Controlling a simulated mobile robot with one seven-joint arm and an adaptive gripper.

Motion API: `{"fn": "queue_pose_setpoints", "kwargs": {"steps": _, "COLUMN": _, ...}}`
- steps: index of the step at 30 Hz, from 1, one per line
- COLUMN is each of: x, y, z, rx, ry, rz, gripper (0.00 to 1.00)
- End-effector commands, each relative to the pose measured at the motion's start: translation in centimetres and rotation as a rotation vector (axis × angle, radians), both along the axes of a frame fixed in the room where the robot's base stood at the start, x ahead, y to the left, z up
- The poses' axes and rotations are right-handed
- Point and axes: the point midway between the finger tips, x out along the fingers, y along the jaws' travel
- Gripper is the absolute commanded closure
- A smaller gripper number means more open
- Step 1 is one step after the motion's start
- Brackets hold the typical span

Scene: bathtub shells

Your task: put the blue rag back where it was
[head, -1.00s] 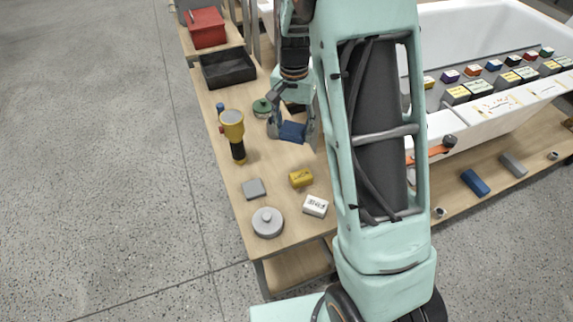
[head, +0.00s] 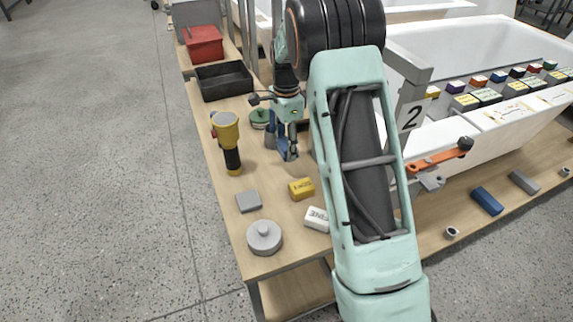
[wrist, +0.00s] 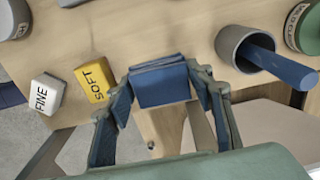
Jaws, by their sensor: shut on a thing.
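My gripper (head: 288,152) is over the tabletop, right of the yellow-and-black flashlight and behind the yellow block. In the wrist view my gripper (wrist: 163,88) is shut on the blue rag (wrist: 162,84), a folded dark-blue pad held between both fingertips. The rag lies across the view near the table's edge. I cannot tell whether it touches the wood. In the head view the rag (head: 290,150) is mostly hidden by the fingers and seen nearly edge-on.
A yellow SOFT block (wrist: 93,80) and white FINE block (wrist: 47,93) lie nearby. A grey cup (wrist: 232,45) holding a blue stick and a green tin (head: 259,118) stand close. The flashlight (head: 229,150) and grey lidded pot (head: 264,237) are left; a numbered post (head: 411,117) is right.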

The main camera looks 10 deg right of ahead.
Motion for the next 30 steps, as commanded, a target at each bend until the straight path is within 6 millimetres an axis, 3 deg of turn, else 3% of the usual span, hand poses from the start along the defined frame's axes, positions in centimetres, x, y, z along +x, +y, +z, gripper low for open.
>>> {"fn": "queue_pose_setpoints", "kwargs": {"steps": 12, "x": -0.1, "y": -0.1, "z": -5.8, "rx": 0.0, "ry": 0.002, "rz": 0.001, "gripper": 0.74}}
{"fn": "queue_pose_setpoints", "kwargs": {"steps": 25, "x": 0.0, "y": 0.0, "z": -6.7, "rx": -0.001, "ry": -0.001, "rz": 0.002, "gripper": 0.74}}
{"fn": "queue_pose_setpoints", "kwargs": {"steps": 26, "x": 0.0, "y": 0.0, "z": -6.6, "rx": -0.001, "ry": -0.001, "rz": 0.001, "gripper": 0.49}}
{"fn": "queue_pose_setpoints", "kwargs": {"steps": 30, "x": 0.0, "y": 0.0, "z": -6.6, "rx": -0.001, "ry": -0.001, "rz": 0.002, "gripper": 0.34}}
